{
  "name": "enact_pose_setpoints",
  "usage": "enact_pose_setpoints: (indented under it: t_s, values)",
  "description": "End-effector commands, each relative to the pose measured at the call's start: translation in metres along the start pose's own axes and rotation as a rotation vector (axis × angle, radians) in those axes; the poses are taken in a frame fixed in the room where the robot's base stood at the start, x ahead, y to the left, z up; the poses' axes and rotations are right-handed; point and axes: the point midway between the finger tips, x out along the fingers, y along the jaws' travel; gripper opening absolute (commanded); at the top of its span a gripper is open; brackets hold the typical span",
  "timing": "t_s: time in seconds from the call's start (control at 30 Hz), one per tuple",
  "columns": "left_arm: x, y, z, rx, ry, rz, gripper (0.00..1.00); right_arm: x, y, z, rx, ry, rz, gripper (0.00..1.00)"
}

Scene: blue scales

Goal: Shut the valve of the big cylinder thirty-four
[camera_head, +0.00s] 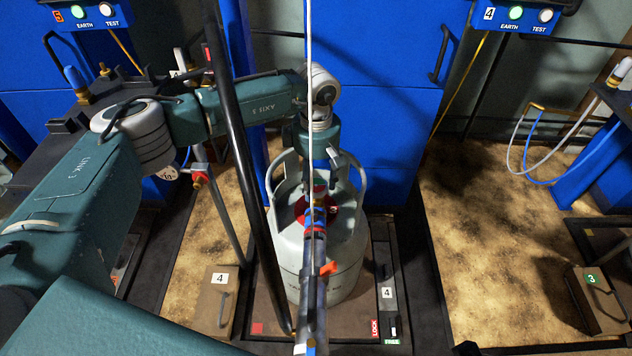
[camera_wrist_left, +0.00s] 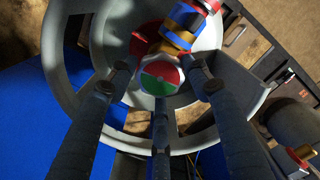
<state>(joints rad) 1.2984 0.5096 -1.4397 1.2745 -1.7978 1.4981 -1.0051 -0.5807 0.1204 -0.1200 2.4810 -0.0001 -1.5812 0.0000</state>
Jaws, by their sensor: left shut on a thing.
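The big grey cylinder (camera_head: 345,265) stands upright on a scale platform, its handled collar (camera_head: 354,180) at the top. I cannot read the number thirty-four on it. My left gripper (camera_head: 318,180) reaches down inside the collar from above, beside the filling coupling (camera_head: 316,215). In the left wrist view, the three fingers of my left gripper (camera_wrist_left: 158,82) are shut around the valve (camera_wrist_left: 160,76), whose round face is part red, part green. The blue and brass coupling (camera_wrist_left: 183,30) sits right against the valve. My right gripper does not show.
A vertical pole and hose (camera_head: 310,100) run down to the coupling, and a black bar (camera_head: 237,150) slants past the cylinder's left. An orange lever (camera_head: 329,268) sits on the filling pipe. A box marked 4 (camera_head: 216,305) stands left; a LOCK/FREE lever (camera_head: 393,325) is at front right.

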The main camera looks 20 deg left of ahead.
Motion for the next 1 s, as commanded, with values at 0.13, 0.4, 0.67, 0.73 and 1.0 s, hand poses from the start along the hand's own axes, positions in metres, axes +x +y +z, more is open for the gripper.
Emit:
enact_pose_setpoints:
  t_s: [0.13, 0.4, 0.67, 0.73, 1.0]
  values:
    - [-0.0027, 0.0031, 0.0022, 0.055, -0.005, 0.010, 0.23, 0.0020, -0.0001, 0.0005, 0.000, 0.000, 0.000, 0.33]
    - [-0.0028, 0.0026, 0.0026, 0.093, -0.005, 0.009, 0.23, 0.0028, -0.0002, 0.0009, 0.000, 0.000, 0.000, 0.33]
    - [-0.0027, 0.0022, 0.0029, 0.095, -0.006, 0.008, 0.23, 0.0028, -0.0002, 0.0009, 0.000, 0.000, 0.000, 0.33]
    - [-0.0026, 0.0022, 0.0030, 0.094, -0.006, 0.008, 0.23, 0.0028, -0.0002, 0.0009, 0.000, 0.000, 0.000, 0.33]
    - [-0.0012, 0.0008, 0.0018, 0.093, -0.003, 0.003, 0.68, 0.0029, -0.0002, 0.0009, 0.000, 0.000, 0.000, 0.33]
